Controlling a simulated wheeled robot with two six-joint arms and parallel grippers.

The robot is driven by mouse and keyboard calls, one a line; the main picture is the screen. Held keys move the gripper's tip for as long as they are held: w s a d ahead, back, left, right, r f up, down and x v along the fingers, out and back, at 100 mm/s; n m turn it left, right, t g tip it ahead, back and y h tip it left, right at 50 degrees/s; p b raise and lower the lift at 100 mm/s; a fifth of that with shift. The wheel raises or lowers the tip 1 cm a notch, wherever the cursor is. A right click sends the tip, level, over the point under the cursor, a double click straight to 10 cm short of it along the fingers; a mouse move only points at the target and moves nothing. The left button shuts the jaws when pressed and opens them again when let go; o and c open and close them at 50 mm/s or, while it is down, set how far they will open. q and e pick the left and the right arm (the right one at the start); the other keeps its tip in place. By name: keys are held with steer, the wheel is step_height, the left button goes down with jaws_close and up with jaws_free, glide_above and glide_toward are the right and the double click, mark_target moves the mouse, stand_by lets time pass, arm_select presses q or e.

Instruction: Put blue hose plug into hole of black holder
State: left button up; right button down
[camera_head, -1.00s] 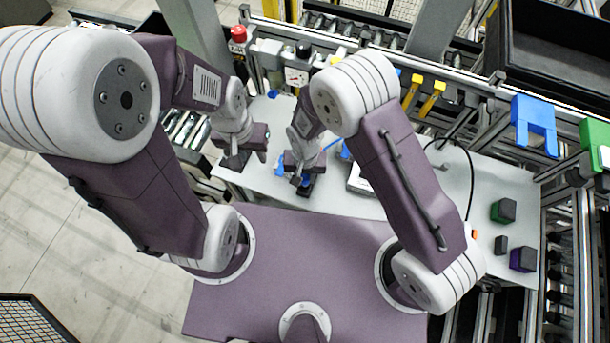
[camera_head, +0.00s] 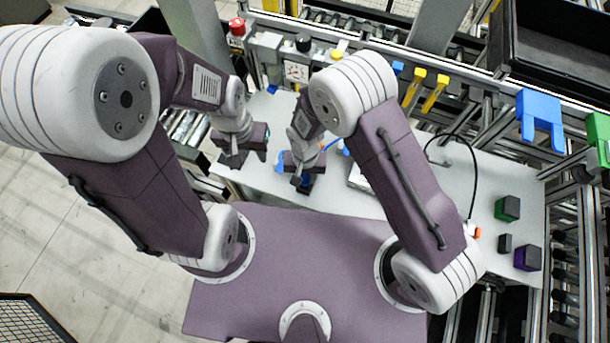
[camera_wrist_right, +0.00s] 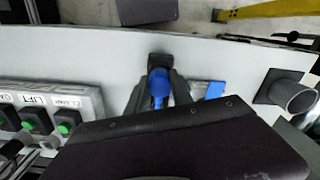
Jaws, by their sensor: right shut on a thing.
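In the right wrist view, the blue hose plug (camera_wrist_right: 159,84) is between the two dark fingers of my right gripper (camera_wrist_right: 157,98), which is shut on it. A black holder (camera_wrist_right: 160,61) shows just beyond the plug on the light table. I cannot tell whether the plug is inside its hole or only above it. In the head view my right gripper (camera_head: 300,178) is low over the table, with the dark holder partly hidden under it. My left gripper (camera_head: 243,155) hangs over the table's left part; its finger opening is unclear.
The light table (camera_head: 400,200) bears a green-and-black block (camera_head: 507,208) and a purple-and-black block (camera_head: 527,257) at right. A button box (camera_wrist_right: 50,115) stands left in the wrist view. A blue piece (camera_wrist_right: 213,90) and a grey cylinder (camera_wrist_right: 290,95) are to the right.

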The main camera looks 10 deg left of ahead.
mark_target(305, 176)
steer(key=shift+f, duration=0.1)
steer(key=c, duration=1)
jaws_free()
steer(key=shift+c, duration=0.2)
step_height(305, 176, up, 9)
steer(key=shift+r+b, duration=0.1)
steer(key=shift+b, duration=1)
